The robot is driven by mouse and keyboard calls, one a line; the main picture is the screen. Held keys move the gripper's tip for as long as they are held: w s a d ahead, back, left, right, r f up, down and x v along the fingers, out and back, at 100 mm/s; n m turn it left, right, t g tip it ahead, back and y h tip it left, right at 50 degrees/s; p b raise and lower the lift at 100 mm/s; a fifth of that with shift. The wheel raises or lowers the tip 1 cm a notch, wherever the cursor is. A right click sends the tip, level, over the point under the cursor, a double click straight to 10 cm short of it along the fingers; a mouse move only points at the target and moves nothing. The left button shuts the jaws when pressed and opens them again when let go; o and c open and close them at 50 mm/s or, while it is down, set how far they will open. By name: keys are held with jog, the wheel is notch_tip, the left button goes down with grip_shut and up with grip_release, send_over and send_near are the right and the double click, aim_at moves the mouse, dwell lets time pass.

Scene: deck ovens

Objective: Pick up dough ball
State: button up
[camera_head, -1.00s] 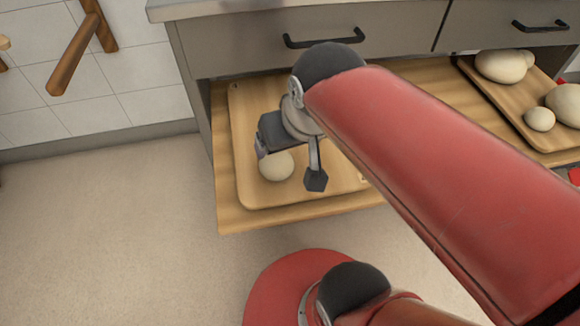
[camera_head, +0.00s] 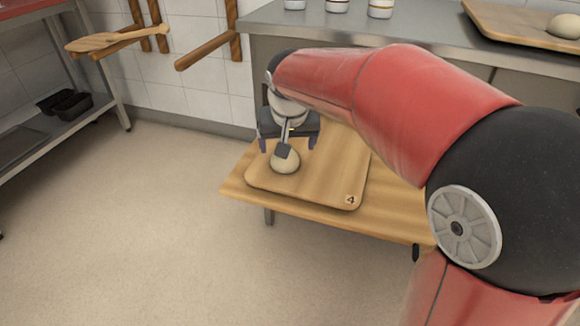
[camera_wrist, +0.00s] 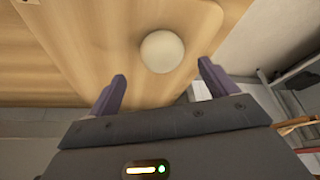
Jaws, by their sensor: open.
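A pale round dough ball (camera_head: 286,162) sits on a wooden board (camera_head: 320,190) marked 4, which lies on a low wooden shelf. My gripper (camera_head: 286,146) is over the ball in the head view, its fingers spread and one of them covering part of the ball. In the wrist view the dough ball (camera_wrist: 162,51) lies ahead of the two open fingers (camera_wrist: 163,84), roughly centred between their tips and apart from them. Nothing is between the fingers.
The wooden shelf (camera_head: 235,187) sticks out below a steel counter (camera_head: 290,22) with containers (camera_head: 338,5) on it. Another board with a dough ball (camera_head: 563,25) is at the upper right. Wooden tools (camera_head: 120,38) hang at the wall. The floor at left is clear.

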aim_at(280, 166)
jog(key=x, duration=0.6)
jog(key=shift+w+a, duration=0.15)
jog(key=shift+a, duration=0.05)
jog(key=c, duration=1.1)
